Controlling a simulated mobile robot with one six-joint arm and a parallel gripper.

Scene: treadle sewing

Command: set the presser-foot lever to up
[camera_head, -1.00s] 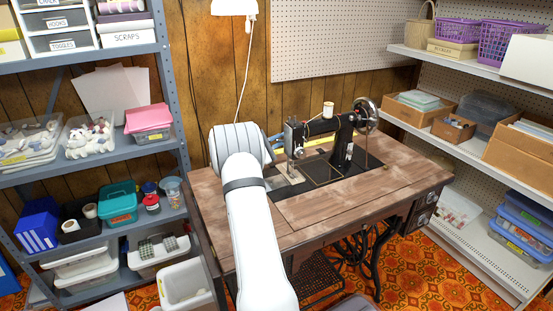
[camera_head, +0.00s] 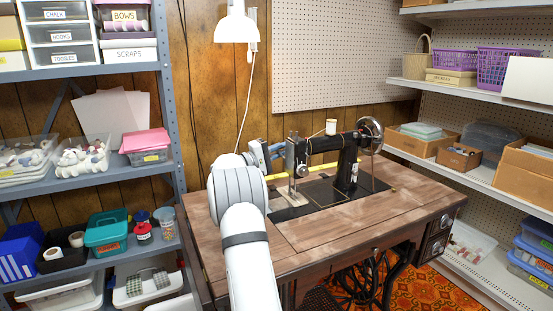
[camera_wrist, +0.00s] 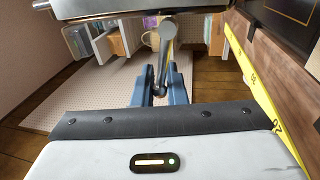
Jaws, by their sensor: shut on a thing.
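The black sewing machine (camera_head: 345,158) stands on the wooden treadle table (camera_head: 330,232), its needle end toward the left. My gripper (camera_head: 274,152) is at that end, close beside the machine head. In the wrist view my blue fingers (camera_wrist: 160,82) are closed around the small ball end of a grey metal lever (camera_wrist: 164,55), which I take as the presser-foot lever. The lever runs from between the fingers to a round pivot on the machine. In the head view the lever is too small to make out, and my white arm covers part of the table's left side.
A yellow measuring strip (camera_wrist: 257,98) lies along the table behind the machine. A white lamp (camera_head: 236,27) hangs above. Loaded shelves stand left (camera_head: 85,70) and right (camera_head: 470,165). The front of the tabletop is clear.

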